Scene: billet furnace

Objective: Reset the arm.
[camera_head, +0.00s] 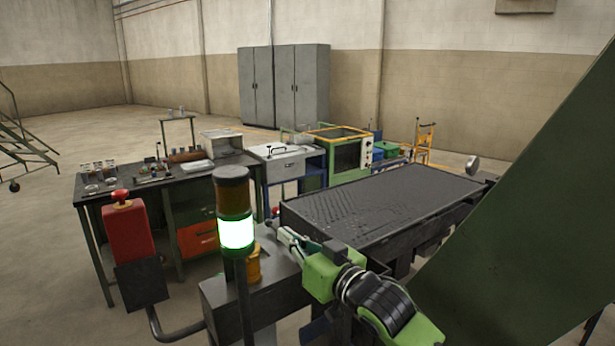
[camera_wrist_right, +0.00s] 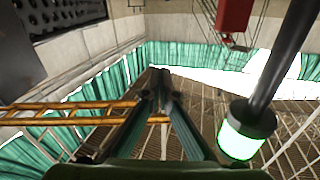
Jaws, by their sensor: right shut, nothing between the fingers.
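My right arm comes in from the bottom right in the head view, with green and black links. Its gripper (camera_head: 283,233) is shut and empty, beside the signal lamp and above the dark stand. In the right wrist view the two fingers of this gripper (camera_wrist_right: 159,82) meet at their tips with nothing between them. My left arm and gripper are not in view.
A signal lamp (camera_head: 236,232), lit green-white, stands just left of my right gripper; it also shows in the wrist view (camera_wrist_right: 243,138). A red button box (camera_head: 128,232) is further left. A dark perforated table (camera_head: 385,205) lies behind; a workbench (camera_head: 95,187) stands left.

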